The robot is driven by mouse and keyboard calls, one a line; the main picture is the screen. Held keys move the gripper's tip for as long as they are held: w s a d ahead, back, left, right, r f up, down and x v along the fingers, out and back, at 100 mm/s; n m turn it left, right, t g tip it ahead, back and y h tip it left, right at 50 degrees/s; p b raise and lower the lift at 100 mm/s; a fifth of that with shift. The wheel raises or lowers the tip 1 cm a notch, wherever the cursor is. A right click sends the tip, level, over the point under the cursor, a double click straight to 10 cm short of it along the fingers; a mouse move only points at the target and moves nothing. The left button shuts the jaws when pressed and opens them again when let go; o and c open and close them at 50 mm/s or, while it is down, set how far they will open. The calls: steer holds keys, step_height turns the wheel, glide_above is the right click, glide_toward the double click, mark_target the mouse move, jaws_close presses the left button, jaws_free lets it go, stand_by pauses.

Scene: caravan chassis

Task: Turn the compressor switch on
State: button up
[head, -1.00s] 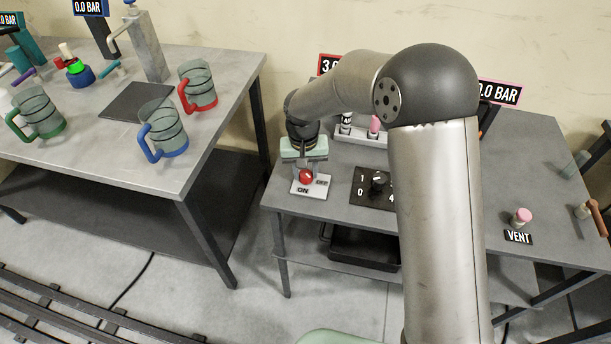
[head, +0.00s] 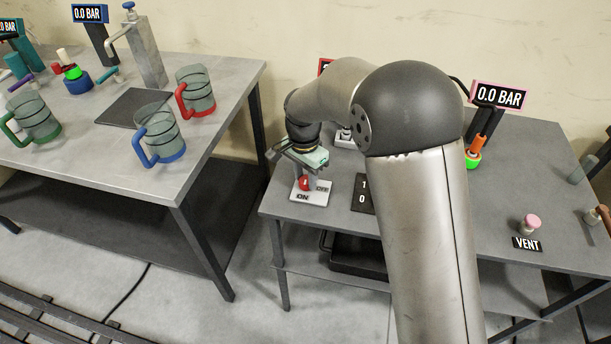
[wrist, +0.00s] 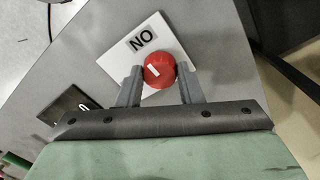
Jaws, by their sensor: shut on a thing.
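The compressor switch is a red round knob (head: 305,184) on a white plate (head: 311,197) marked ON and OFF, near the left front corner of the right-hand table. My gripper (wrist: 160,74) points down over the plate and is shut on the red knob, one finger on each side. In the wrist view the knob (wrist: 159,70) shows a short white mark on its top. The ON label (wrist: 141,40) is visible there; the OFF label is hidden in that view, but shows in the head view (head: 322,188).
A dark dial plate (head: 364,193) is right of the switch, mostly behind my arm. A pink VENT knob (head: 531,224) and a 0.0 BAR display (head: 498,95) are further right. The left table holds several mugs (head: 159,134). A gap separates the tables.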

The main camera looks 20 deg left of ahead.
mark_target(304, 178)
steer(key=shift+m, duration=0.4)
steer(key=o, duration=1)
steer(key=r, duration=1.7)
steer(key=shift+w+a+r, duration=0.15)
steer(key=shift+a+r, duration=0.05)
steer(key=shift+a, duration=0.05)
